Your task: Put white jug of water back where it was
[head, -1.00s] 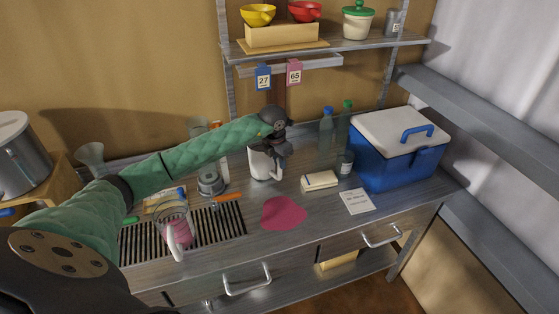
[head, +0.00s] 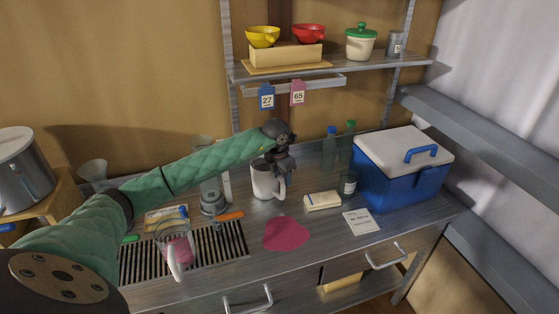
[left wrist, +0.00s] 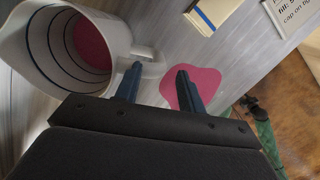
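The white jug (head: 265,182) stands upright on the metal counter, left of the middle in the head view. In the left wrist view the jug (left wrist: 128,42) is close at upper left, with dark rings and pink inside. My left gripper (head: 287,172) is at the jug's right side, by its handle. In the left wrist view its two fingers (left wrist: 160,75) are apart, with the handle beside the left finger and partly between them. I cannot see clear contact. A dark end of my right arm (left wrist: 250,106) shows small at the right; its fingers are unclear.
A pink puddle or mat (head: 286,233) lies in front of the jug. A clear jug with pink liquid (head: 174,250) stands on the slotted drain (head: 220,244). A yellow-white block (head: 322,201), a note (head: 361,222), bottles (head: 329,148) and a blue cooler (head: 400,190) are to the right.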

